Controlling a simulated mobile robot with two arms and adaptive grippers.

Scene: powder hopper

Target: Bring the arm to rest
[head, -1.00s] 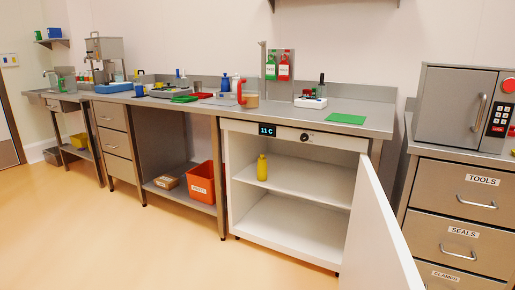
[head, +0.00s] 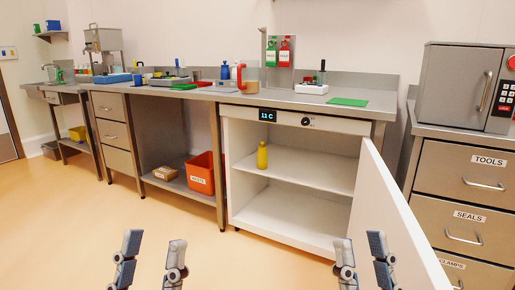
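My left gripper (head: 149,264) shows at the bottom left of the head view, its two fingers spread apart with only floor between them. My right gripper (head: 362,264) shows at the bottom right, its fingers also apart and nothing held between them. It appears in front of the open white cabinet door (head: 397,215), and I cannot tell the gap between them. Both grippers point up in the picture, and the arms behind them are out of view.
The cooled cabinet (head: 290,217) stands open, with a yellow bottle (head: 262,155) on its shelf. An orange waste bin (head: 200,173) and a cardboard box (head: 165,172) sit under the bench (head: 342,103). Drawers (head: 463,215) stand at the right. The floor (head: 75,220) at the left is clear.

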